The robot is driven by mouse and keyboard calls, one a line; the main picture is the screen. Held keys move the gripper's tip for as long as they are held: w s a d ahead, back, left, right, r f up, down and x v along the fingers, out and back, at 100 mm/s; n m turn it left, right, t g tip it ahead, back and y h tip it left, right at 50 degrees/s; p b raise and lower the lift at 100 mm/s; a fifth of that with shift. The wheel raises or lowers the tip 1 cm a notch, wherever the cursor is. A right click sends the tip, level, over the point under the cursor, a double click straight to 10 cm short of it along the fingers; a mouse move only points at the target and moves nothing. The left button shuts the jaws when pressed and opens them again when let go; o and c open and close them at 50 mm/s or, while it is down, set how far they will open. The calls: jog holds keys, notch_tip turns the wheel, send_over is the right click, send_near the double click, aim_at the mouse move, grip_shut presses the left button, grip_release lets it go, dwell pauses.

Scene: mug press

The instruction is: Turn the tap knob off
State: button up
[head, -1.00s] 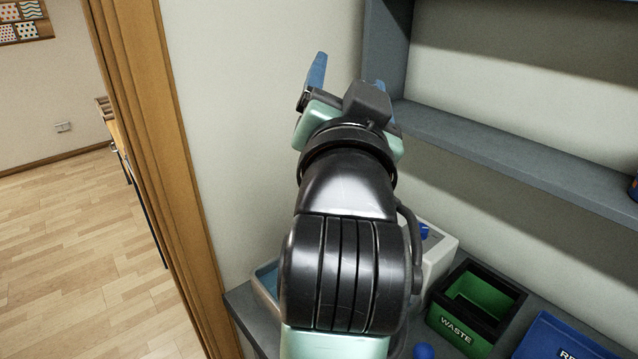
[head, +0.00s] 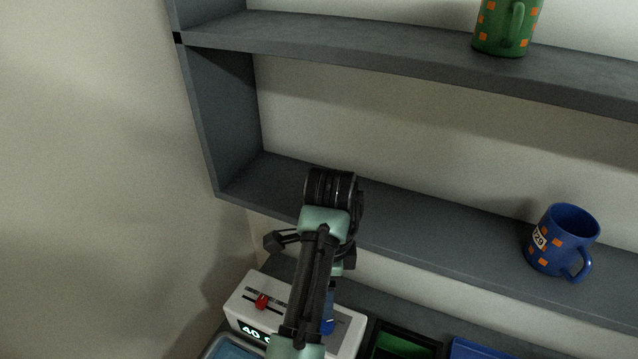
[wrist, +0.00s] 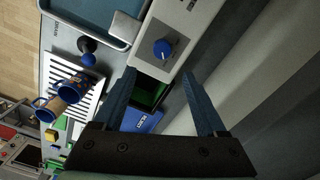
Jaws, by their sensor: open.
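The tap knob, which I take to be the round blue dial (wrist: 162,48) with a pale mark, sits on the white box (wrist: 186,30), beside a basin with a pale spout (wrist: 125,28) over it. My gripper (wrist: 159,75) is open and empty. In the wrist view the knob appears just beyond the tips, roughly centred between the two blue fingers; I cannot tell the remaining distance or any contact. In the head view my arm hides most of the gripper and knob; the white box (head: 245,300) shows a red slider and a "40" display.
A blue-topped lever (wrist: 87,47) stands near the basin (wrist: 90,14). Blue mugs (wrist: 72,90) are by a white slatted rack. Green and blue bins (wrist: 140,121) lie beside the box. A grey shelf (head: 420,235) with a blue mug (head: 562,242) spans the wall above the counter.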

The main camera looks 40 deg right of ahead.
notch_tip(320, 180, down, 7)
jog(key=b, duration=0.4)
jog(key=shift+w+d, duration=0.1)
jog(key=shift+f+p, duration=0.3)
jog(key=shift+p, duration=0.05)
jog(key=shift+f+p, duration=0.4)
jog(key=shift+f, duration=1.65)
grip_shut()
